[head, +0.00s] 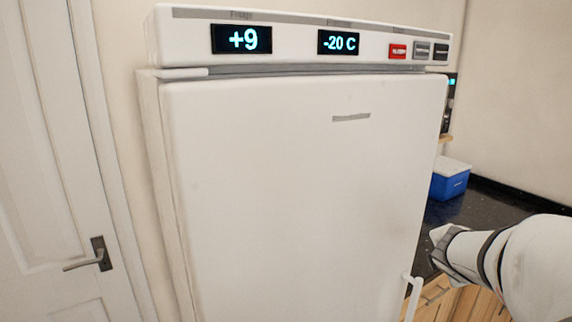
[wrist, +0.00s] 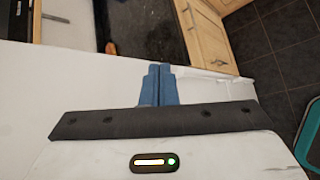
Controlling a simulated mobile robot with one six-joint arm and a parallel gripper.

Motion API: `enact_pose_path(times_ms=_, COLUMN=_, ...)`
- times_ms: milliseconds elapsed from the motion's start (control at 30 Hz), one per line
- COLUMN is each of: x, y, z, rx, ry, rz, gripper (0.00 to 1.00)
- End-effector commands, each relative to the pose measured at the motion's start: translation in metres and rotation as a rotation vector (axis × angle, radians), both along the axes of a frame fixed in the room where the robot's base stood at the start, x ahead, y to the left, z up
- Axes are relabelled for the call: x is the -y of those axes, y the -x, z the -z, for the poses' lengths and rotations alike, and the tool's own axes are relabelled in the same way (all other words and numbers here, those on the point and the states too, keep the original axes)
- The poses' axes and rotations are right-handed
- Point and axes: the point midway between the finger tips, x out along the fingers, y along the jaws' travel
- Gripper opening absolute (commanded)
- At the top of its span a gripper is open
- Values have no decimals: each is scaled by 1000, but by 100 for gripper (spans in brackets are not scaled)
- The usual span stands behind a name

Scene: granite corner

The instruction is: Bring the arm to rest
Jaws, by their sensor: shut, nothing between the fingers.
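My gripper (wrist: 160,68) shows in the wrist view as two blue fingers pressed together, with nothing between them. They point up the picture, over a white surface that looks like the fridge. In the head view my white arm with dark bands reaches in from the right edge, beside the fridge's lower right side. The fingers cannot be made out there.
A tall white fridge (head: 290,180) fills the middle, its door shut, with a white handle (head: 412,296) at lower right. A blue box with a white lid (head: 450,180) stands on the dark counter (head: 490,205). Wooden cabinets (wrist: 205,38) and dark floor tiles (wrist: 275,45) show.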

Motion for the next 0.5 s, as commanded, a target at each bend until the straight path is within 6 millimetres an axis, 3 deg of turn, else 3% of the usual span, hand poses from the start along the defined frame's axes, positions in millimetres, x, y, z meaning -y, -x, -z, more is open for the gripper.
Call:
enact_pose_path(times_ms=233, x=-78, y=76, z=33, rx=160, ry=-613, rz=612, gripper=0)
enact_pose_path(times_ms=500, x=-175, y=162, z=76, rx=71, ry=-1119, rz=1159, gripper=0)
